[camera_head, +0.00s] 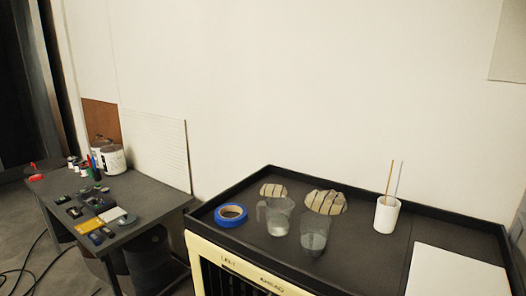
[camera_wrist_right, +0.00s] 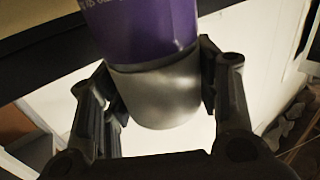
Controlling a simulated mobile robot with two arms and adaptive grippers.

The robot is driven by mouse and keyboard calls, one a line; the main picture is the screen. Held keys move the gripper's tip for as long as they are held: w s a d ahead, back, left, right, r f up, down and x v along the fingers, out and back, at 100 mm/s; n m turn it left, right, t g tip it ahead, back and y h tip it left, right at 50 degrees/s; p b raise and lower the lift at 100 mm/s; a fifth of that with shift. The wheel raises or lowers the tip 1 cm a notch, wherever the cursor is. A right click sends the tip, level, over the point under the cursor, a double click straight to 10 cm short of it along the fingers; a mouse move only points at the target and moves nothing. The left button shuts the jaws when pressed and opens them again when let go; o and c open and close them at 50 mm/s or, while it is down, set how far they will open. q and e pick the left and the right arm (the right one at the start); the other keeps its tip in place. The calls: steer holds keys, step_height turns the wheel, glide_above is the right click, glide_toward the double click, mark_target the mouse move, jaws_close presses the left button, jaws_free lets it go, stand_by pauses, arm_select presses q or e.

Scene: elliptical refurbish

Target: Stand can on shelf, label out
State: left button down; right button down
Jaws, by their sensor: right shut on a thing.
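The can (camera_wrist_right: 140,28) is in the right wrist view, with a purple upper part bearing pale lettering and a plain silver lower part. My right gripper (camera_wrist_right: 160,75) is shut on it, one finger on each side of the silver part. The can's top runs out of the picture, and most of its label is hidden. Neither the can nor either gripper shows in the head view. I cannot make out a shelf for certain in either view.
A cart with a dark rimmed top (camera_head: 350,258) holds blue tape (camera_head: 231,214), two clear jugs, a white cup (camera_head: 386,215) with sticks, and a white sheet (camera_head: 455,274). A dark bench (camera_head: 150,203) with several small items stands left. Cables lie on the floor.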

steer(key=s+f, duration=0.1)
steer(key=s, duration=0.5)
steer(key=shift+s+f, duration=0.15)
steer(key=shift+f, duration=0.25)
steer(key=shift+a, duration=0.1)
stand_by(0.6)
